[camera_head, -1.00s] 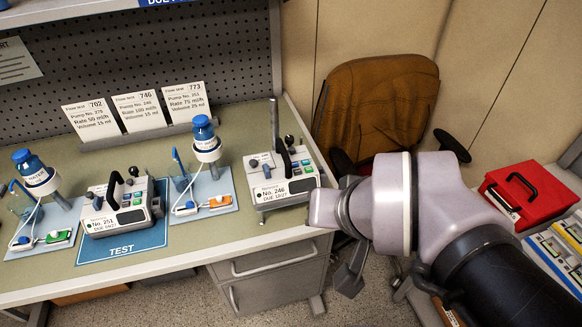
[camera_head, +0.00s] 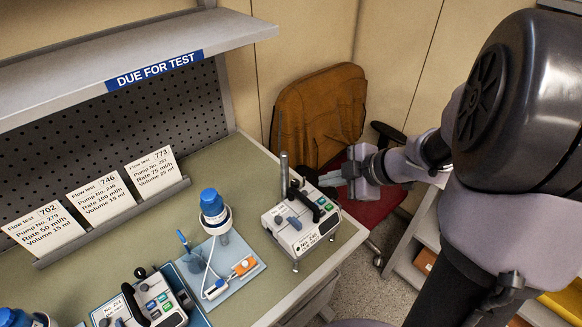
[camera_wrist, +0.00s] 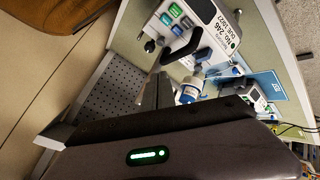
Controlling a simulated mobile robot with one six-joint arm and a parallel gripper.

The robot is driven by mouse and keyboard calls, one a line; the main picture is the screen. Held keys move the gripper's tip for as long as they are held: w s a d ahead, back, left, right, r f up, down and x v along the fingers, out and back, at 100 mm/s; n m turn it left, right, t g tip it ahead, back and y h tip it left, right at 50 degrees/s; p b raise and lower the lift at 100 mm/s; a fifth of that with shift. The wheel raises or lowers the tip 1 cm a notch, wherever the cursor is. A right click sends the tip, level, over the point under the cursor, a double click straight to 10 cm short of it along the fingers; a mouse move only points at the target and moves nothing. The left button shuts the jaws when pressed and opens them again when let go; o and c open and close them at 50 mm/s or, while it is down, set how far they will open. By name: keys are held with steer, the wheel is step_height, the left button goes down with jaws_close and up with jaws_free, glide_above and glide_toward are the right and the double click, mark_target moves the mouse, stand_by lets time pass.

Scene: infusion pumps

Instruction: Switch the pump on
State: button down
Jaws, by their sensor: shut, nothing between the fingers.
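The pump No. 246 (camera_head: 298,240) stands at the right end of the bench, a pale box with a black carry handle, a grey clamp lever and a few green and blue buttons. The pump No. 251 (camera_head: 118,308) sits at the lower left on the blue TEST mat, partly cut off by the frame edge. My gripper (camera_head: 333,179) is shut and empty, just right of and behind pump No. 246, apart from it. In the wrist view pump No. 246 (camera_wrist: 212,14) shows at the top, its buttons facing up, beyond my fingers (camera_wrist: 157,92).
A metal pole (camera_head: 284,172) stands behind pump No. 246. A blue-capped bottle (camera_head: 213,208) and a light-blue tray (camera_head: 213,288) stand to its left. Flow-test cards (camera_head: 101,196) line the back. An orange-brown chair (camera_head: 320,115) stands beyond the bench's right end.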

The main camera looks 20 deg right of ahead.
steer(key=shift+s+d+f, duration=0.1)
steer(key=shift+s, duration=0.05)
steer(key=shift+f, duration=0.1)
steer(key=b, duration=1)
glide_above(325, 216)
step_height(325, 216, down, 8)
steer(key=shift+f, duration=0.2)
steer(key=shift+f, duration=0.15)
stand_by(1.3)
steer(key=shift+f, duration=0.3)
steer(key=shift+f, duration=0.5)
stand_by(0.5)
steer(key=shift+r+p, duration=0.95)
steer(key=shift+p, duration=0.4)
